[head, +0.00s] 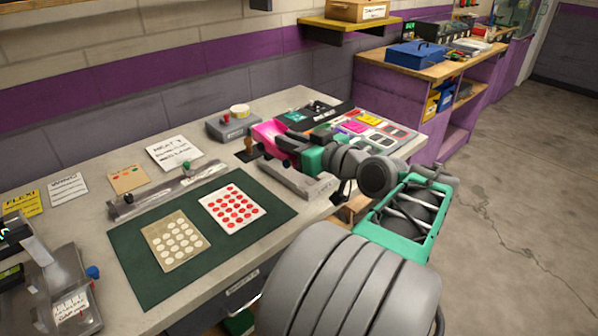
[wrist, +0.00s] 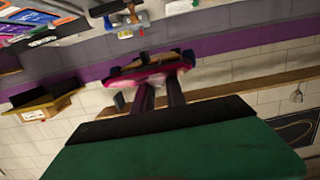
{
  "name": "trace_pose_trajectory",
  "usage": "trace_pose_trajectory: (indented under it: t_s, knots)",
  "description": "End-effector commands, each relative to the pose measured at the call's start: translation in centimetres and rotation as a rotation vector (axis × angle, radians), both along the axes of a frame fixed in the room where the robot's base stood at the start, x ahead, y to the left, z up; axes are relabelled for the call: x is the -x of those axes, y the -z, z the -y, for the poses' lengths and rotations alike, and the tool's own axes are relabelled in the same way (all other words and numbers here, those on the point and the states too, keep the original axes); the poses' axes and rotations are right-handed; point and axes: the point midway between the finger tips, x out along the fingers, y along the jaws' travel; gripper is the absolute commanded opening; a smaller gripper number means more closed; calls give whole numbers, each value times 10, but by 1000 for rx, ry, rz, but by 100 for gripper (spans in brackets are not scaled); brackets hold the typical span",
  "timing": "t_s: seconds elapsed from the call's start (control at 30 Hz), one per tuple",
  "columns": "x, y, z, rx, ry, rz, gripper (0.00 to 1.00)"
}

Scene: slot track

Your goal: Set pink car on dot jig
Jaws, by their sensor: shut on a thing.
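My gripper (head: 283,140) reaches over the back right of the grey bench and is shut on the pink car (head: 266,130). In the wrist view the pink car (wrist: 150,70) lies across the two dark fingers (wrist: 160,92), with dark and blue parts along its edges. On a dark green mat (head: 150,278) lie a white card with red dots (head: 232,208) and a tan card with pale dots (head: 175,241). Neither card is marked as the jig, so I cannot tell which is the dot jig. My gripper is behind and right of both, and the cards are uncovered.
A grey bar with knobs (head: 165,192) lies along the mat's back edge. A grey box with a yellow-topped round piece (head: 232,124) stands behind the car. Coloured cards (head: 372,128) lie right of my gripper. A grey device (head: 65,298) stands at front left.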

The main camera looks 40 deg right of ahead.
Motion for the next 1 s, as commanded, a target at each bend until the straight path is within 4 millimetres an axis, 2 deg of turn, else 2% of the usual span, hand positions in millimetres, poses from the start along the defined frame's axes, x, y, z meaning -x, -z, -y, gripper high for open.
trace_pose_trajectory:
  t_s: [0.27,0.3,0.5,0.67,0.83,1.0]
  knots:
    - [-48,34,60,-6,-2,-1,0]
    - [-54,43,68,-8,-2,-1,0]
    - [-73,82,93,-4,0,-1,0]
    - [-81,96,102,-2,0,1,0]
    - [-80,123,102,-4,1,0,0]
    - [-80,125,102,0,1,2,0]
